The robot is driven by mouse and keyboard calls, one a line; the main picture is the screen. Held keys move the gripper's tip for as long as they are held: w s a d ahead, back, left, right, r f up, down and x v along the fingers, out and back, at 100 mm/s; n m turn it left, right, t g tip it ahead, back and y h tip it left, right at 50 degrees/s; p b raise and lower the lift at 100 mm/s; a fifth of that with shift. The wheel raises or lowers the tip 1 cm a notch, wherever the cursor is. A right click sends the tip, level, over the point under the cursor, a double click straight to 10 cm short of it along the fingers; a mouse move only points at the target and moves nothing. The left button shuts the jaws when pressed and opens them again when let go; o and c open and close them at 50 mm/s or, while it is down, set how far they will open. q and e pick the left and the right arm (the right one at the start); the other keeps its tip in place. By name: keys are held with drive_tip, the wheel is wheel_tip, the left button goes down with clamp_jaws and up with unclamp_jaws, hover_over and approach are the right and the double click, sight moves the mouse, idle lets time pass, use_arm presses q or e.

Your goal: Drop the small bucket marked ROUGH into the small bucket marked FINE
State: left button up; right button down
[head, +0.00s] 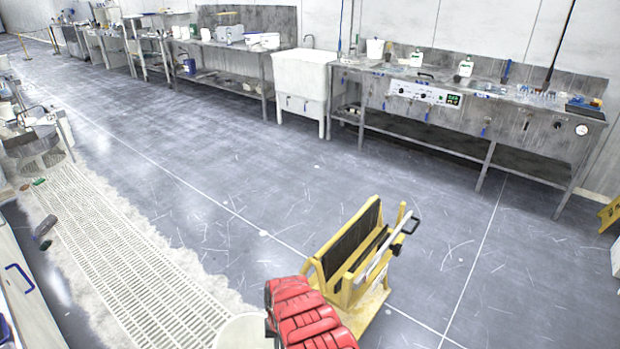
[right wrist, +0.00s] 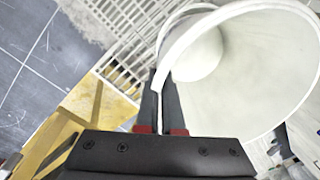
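A white bucket (right wrist: 262,65) fills the right of the right wrist view, its open mouth facing the camera; no marking is readable on it. My right gripper (right wrist: 160,85) has its two dark fingers close together on either side of the bucket's rim. A white bucket (head: 242,332), apparently the same one, shows at the bottom edge of the head view beside my red arm, mostly cut off. I cannot read ROUGH or FINE on any bucket, so I cannot tell which one this is. My left gripper is not in view.
A yellow stand (head: 350,262) with a dark panel and a handle is close, right of my arm. A pale floor grating (head: 130,275) runs along the left. Benches and a white sink (head: 300,80) line the far wall. The grey floor (head: 200,150) between is clear.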

drive_tip(key=shift+r, duration=0.1)
drive_tip(key=c, duration=1)
unclamp_jaws()
drive_tip(key=shift+r, duration=0.1)
drive_tip(key=r+p, duration=0.1)
drive_tip(key=r, duration=0.4)
drive_tip(key=d+r+p, duration=0.1)
drive_tip(key=r+p, duration=0.1)
drive_tip(key=r, duration=0.4)
drive_tip(key=r+p, duration=0.1)
drive_tip(key=r, duration=0.5)
drive_tip(key=shift+d+r, duration=0.1)
drive_tip(key=shift+d, duration=0.1)
drive_tip(key=shift+w, duration=0.1)
